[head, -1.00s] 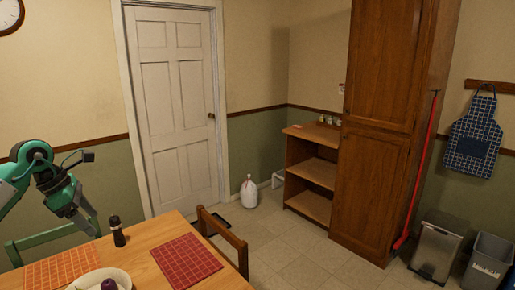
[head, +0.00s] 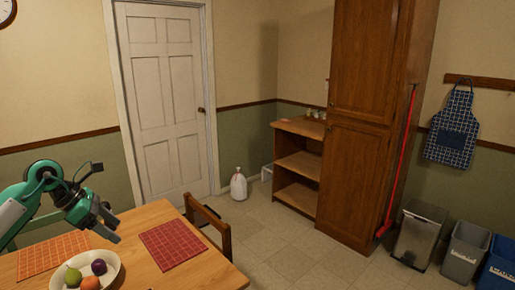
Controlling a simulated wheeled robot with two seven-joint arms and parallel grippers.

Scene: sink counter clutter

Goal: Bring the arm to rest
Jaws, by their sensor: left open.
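My left arm comes in from the left in the head view. Its green and black gripper (head: 112,228) is open and hangs over the far left part of the wooden table (head: 205,274), fingers pointing down and to the right. I see nothing between the fingers. It is above and beyond the bowl, between the two placemats in the picture. My right gripper is not in view.
The table holds an orange placemat (head: 45,254), a red placemat (head: 172,243) and a white bowl (head: 113,276) with several fruits. A chair (head: 209,223) stands at the far side. A white jug (head: 238,185) is on the floor. Open floor lies right of the table.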

